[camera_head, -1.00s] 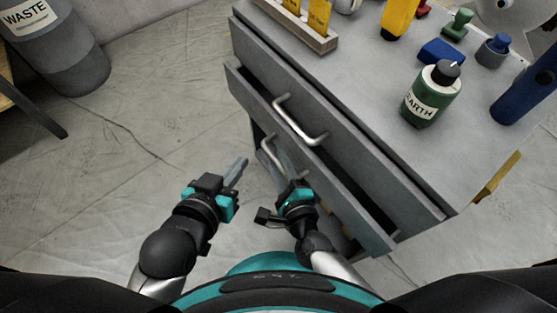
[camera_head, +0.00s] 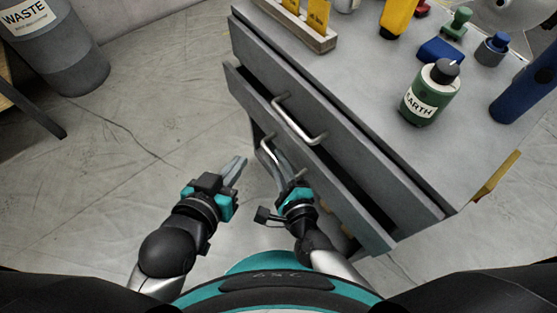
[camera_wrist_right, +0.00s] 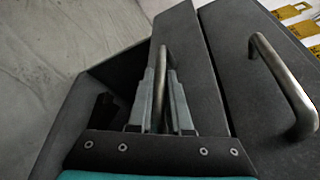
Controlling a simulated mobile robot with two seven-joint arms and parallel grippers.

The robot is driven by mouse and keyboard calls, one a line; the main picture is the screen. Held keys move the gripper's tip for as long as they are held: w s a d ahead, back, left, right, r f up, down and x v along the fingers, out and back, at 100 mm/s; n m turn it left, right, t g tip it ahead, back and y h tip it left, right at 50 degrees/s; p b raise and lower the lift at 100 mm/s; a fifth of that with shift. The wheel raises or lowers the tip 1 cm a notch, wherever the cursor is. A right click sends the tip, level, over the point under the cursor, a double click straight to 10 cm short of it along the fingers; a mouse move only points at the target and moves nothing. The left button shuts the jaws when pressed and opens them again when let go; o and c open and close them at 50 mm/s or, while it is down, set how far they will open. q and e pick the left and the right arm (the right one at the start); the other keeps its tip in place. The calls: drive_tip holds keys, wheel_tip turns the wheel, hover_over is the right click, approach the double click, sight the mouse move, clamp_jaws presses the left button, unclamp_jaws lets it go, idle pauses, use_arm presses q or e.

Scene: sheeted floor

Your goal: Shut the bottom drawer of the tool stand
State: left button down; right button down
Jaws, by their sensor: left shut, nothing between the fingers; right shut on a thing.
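The grey tool stand (camera_head: 400,165) is at the right of the head view. Its bottom drawer (camera_head: 335,195) stands partly pulled out, with a dark gap behind the top edge of its front. My right gripper (camera_head: 281,168) is shut on the bottom drawer's metal handle (camera_head: 264,146). In the right wrist view the handle (camera_wrist_right: 162,62) runs up between the two fingers (camera_wrist_right: 163,100). The upper drawer's handle (camera_head: 298,121) is free, to the right of my right gripper. My left gripper (camera_head: 235,170) is shut and empty, left of the drawer, above the floor.
On the stand's top are a green bottle (camera_head: 431,95), a wooden rack (camera_head: 315,38) and several coloured items. A grey waste bin (camera_head: 60,55) stands at the upper left, near a wooden table edge (camera_head: 25,105). The sheeted floor (camera_head: 140,130) between is clear.

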idle(0.6)
drive_tip(key=shift+w+d, duration=0.65)
drive_tip(key=shift+d, duration=0.2)
drive_tip(key=shift+w+d, duration=0.6)
drive_tip(key=shift+d, duration=0.2)
drive_tip(key=c, duration=0.8)
unclamp_jaws()
drive_tip(key=shift+c, duration=0.2)
use_arm(q)
drive_tip(key=shift+d, duration=0.1)
use_arm(e)
drive_tip(key=shift+s+d, duration=0.1)
drive_tip(key=shift+s, duration=0.4)
use_arm(q)
drive_tip(key=s+a+g+y+p, duration=0.3)
drive_tip(key=s+a+g+p, duration=0.1)
drive_tip(key=a, duration=0.4)
drive_tip(key=shift+s+r+n+g+y, duration=0.15)
drive_tip(key=shift+s+n+g+y, duration=0.15)
drive_tip(key=shift+s+g, duration=0.8)
use_arm(e)
approach(292, 153)
drive_tip(key=shift+v, duration=2.8)
use_arm(q)
drive_tip(key=shift+w, duration=0.2)
use_arm(e)
drive_tip(key=shift+r, duration=0.1)
